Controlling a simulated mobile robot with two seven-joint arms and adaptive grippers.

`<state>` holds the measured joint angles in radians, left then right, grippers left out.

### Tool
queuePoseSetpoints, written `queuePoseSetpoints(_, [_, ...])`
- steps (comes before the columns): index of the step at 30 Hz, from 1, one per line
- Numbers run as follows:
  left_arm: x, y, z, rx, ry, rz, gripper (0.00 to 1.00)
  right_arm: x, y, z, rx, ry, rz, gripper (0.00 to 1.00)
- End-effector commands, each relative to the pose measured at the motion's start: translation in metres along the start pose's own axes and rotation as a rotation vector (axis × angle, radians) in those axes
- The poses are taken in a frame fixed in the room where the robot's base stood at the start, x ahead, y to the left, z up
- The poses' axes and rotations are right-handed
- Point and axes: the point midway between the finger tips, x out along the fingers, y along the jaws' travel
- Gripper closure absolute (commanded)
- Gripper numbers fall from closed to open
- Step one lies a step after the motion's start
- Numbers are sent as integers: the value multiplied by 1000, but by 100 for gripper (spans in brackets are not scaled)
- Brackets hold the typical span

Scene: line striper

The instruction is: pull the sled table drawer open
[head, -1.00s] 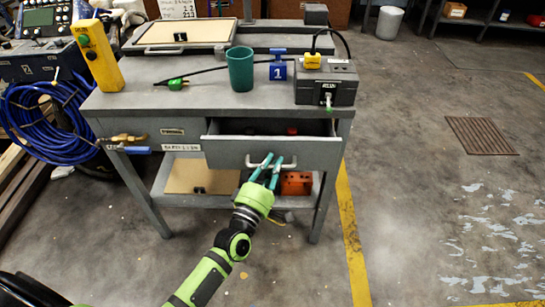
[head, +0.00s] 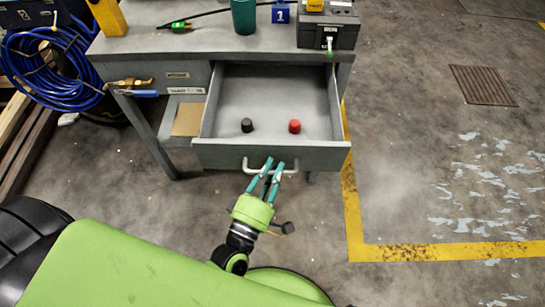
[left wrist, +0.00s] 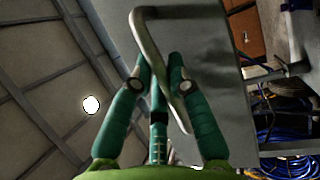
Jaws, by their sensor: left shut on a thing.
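The sled table drawer (head: 218,156) stands far out of the grey table (head: 160,45), and its inside is in plain view. A black knob-like piece (head: 247,125) and a red one (head: 294,126) are on its floor. My left gripper (head: 273,166) is shut on the drawer's pale bar handle (head: 247,168) at the front. In the left wrist view the handle (left wrist: 147,40) passes between the teal fingers (left wrist: 158,75), beside the grey drawer front (left wrist: 210,60). My right gripper is not in view.
A teal cup (head: 243,17) and a dark control box (head: 328,30) stand on the tabletop. A blue hose coil (head: 40,65) hangs at the left, near a brass valve with a blue handle (head: 140,93).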

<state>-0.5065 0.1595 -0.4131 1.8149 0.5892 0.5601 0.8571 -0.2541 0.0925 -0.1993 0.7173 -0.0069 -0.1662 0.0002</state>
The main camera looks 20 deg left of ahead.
Motion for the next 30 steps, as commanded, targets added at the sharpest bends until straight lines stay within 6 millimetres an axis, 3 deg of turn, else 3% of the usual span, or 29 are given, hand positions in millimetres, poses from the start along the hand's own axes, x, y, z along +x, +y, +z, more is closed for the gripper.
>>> queuePoseSetpoints(12, [-3, 0, 1, 2, -2, -1, 100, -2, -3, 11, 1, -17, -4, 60])
queuePoseSetpoints(13, [-2, 0, 1, 2, -2, -1, 70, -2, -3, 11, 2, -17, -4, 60])
queuePoseSetpoints(14, [-2, 0, 1, 2, -2, -1, 58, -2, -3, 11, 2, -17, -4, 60])
queuePoseSetpoints(25, [-4, 0, 1, 1, -1, -1, 57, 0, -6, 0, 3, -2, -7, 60])
queuePoseSetpoints(30, [-24, -1, 2, 1, -2, -4, 57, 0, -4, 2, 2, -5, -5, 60])
